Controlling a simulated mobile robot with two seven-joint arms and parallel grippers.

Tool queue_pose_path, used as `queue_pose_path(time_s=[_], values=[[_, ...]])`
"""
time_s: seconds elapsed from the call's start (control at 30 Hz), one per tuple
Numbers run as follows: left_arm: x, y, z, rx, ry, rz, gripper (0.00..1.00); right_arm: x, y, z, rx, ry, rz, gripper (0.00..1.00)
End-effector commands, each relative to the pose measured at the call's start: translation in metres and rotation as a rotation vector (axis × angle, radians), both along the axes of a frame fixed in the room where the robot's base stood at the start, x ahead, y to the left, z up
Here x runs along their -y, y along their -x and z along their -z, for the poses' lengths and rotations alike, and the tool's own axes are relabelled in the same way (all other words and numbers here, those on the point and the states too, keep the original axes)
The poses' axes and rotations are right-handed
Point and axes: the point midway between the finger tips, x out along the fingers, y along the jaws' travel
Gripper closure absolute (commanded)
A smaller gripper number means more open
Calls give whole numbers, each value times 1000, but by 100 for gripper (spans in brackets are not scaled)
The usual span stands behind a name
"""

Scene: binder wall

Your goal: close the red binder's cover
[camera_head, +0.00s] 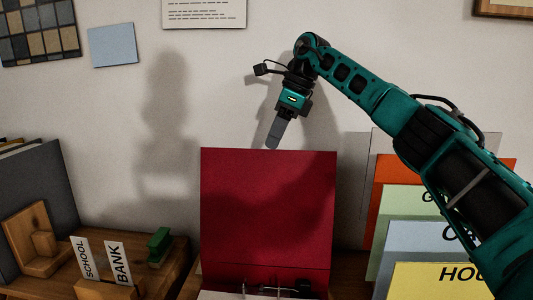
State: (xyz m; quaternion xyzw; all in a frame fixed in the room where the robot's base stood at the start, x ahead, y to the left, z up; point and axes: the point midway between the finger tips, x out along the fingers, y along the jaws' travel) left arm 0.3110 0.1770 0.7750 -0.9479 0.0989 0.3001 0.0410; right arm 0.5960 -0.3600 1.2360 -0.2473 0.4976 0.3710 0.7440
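The red binder (267,205) stands open in the middle of the head view, its cover raised upright with the inner side facing me. Its metal ring mechanism and a strip of white paper show at the bottom edge; the rest of its lower part is out of frame. My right gripper (272,140) hangs just above the cover's top edge, pointing down, near the wall. Its grey fingers show from the side as one shape, so I cannot tell whether they are open or shut, or whether they touch the cover. My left gripper is not in view.
At the left, a wooden desk holder (115,291) bears SCHOOL and BANK labels, near a green stamp-like object (158,245) and grey binders (38,205). At the right, coloured dividers (405,240) stand partly behind my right arm. The wall (170,100) is close behind.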

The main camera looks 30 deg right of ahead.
Motion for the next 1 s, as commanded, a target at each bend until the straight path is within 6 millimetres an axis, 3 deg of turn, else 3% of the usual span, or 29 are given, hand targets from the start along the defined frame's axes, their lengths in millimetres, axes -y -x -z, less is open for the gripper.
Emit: queue_pose_path(time_s=[0.1,0.3,0.7,1.0], values=[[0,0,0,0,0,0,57,-7,-5,22,-3,2,-2,60],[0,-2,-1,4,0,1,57,-14,-10,42,-1,1,0,60],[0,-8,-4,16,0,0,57,-16,-12,48,0,0,0,61],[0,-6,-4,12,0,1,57,-16,-12,47,0,0,0,90]])
